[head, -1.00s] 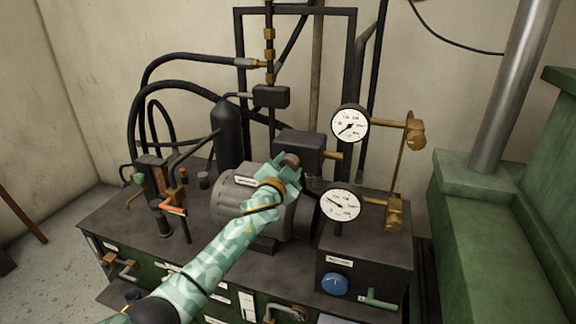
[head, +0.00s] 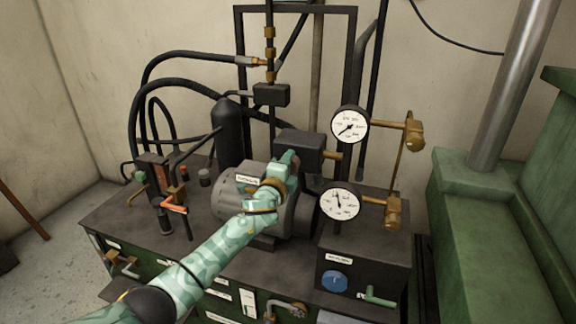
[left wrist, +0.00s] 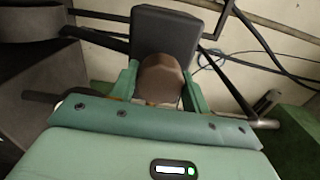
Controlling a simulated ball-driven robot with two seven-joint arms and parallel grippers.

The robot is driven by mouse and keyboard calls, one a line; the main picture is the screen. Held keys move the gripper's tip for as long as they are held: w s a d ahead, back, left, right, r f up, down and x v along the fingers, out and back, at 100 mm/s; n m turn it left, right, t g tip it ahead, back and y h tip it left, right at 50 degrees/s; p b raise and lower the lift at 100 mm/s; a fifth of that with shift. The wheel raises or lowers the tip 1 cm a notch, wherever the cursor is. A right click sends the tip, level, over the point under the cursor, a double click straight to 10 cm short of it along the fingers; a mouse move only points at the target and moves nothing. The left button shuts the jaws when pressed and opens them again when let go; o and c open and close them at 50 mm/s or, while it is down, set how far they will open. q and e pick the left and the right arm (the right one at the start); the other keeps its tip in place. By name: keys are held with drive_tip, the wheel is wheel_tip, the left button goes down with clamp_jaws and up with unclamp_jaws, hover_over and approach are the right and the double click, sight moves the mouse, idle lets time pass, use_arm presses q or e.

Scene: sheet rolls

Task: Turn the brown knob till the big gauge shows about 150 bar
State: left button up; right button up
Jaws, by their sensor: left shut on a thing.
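The brown knob (left wrist: 161,78) sits between the two green fingers of my left gripper (left wrist: 160,88) in the left wrist view, in front of a dark block. In the head view my left gripper (head: 284,165) is shut on the knob, which it mostly hides. Two round white gauges stand to the right. The lower gauge (head: 340,203) has its needle pointing nearly straight up. The upper gauge (head: 349,126) has its needle toward the lower left. The two look close in size, and their numbers are too small to read. My right gripper is not in view.
A grey motor (head: 235,208) lies under my left forearm. A black cylinder (head: 227,135) and hoses stand behind and left. A blue knob (head: 334,281) is on the front box at right. Brass fittings (head: 413,131) stick out beside the gauges.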

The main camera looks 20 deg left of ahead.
use_arm(q)
drive_tip(key=shift+m, duration=1.1)
drive_tip(key=shift+f, duration=0.1)
drive_tip(key=o, duration=1)
drive_tip(key=s+p, duration=0.2)
drive_tip(key=s, duration=1.4)
drive_tip(key=shift+s+a, duration=0.2)
drive_tip(key=shift+a, duration=0.05)
